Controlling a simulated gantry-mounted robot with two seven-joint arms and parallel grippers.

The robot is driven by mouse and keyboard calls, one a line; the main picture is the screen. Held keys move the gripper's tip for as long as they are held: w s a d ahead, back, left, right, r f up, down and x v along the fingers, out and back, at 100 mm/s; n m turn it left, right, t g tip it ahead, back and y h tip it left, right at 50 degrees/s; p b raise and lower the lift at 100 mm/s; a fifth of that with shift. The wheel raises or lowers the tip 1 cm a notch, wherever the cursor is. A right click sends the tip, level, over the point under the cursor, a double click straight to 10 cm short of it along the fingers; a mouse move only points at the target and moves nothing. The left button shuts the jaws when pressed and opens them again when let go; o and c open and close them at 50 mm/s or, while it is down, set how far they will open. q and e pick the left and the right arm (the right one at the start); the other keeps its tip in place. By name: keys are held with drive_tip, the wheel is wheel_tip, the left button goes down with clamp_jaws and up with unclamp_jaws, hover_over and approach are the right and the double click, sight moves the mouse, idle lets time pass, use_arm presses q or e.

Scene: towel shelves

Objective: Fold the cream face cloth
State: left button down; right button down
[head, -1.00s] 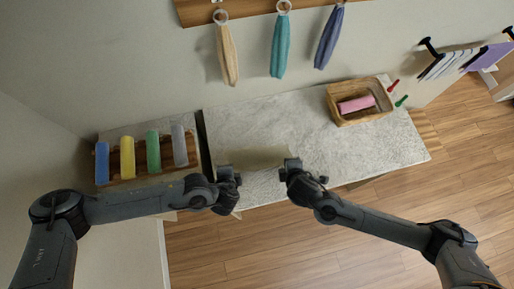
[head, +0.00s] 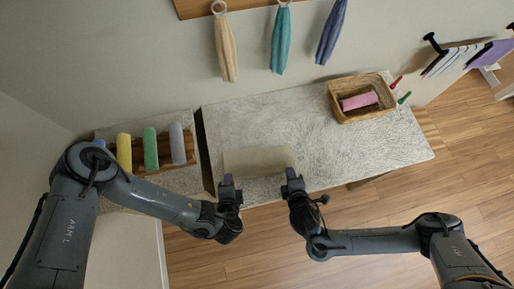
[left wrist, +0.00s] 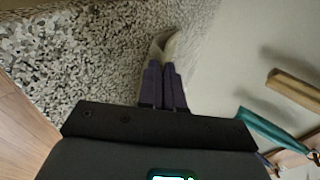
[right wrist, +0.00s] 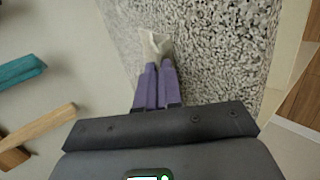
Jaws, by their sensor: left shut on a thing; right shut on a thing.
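The cream face cloth (head: 260,161) lies on the grey stone counter as a pale rectangle, between and just beyond my two grippers in the head view. My left gripper (head: 229,184) is shut on the cloth's near left corner; in the left wrist view a bit of cream cloth (left wrist: 164,46) sticks out past the closed purple fingertips. My right gripper (head: 290,178) is shut on the near right corner; in the right wrist view a cream piece (right wrist: 156,44) shows at its fingertips. I cannot tell how many layers the cloth has.
A wooden basket (head: 335,105) with a pink rolled towel (head: 359,101) stands at the counter's back right. Yellow (head: 124,152), green (head: 150,149) and grey (head: 177,143) rolls sit on a wooden rack at left. Cloths hang on the back wall. The counter's right part (head: 390,145) is clear.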

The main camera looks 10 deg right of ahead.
drive_tip(key=shift+f, duration=0.1)
idle(0.3)
use_arm(q)
drive_tip(key=c, duration=1)
unclamp_jaws()
use_arm(e)
drive_tip(key=c, duration=1)
unclamp_jaws()
drive_tip(key=shift+s, duration=0.1)
use_arm(q)
drive_tip(key=shift+s+r, duration=0.15)
drive_tip(key=shift+r, duration=0.2)
use_arm(e)
drive_tip(key=shift+s+r, duration=0.1)
drive_tip(key=shift+r, duration=0.35)
use_arm(q)
drive_tip(key=s+r, duration=0.5)
drive_tip(key=r, duration=0.3)
drive_tip(key=shift+s, duration=0.35)
use_arm(e)
drive_tip(key=s+r, duration=0.5)
drive_tip(key=r, duration=0.3)
drive_tip(key=shift+s, duration=0.35)
use_arm(q)
drive_tip(key=shift+r, duration=0.15)
use_arm(e)
drive_tip(key=shift+r, duration=0.1)
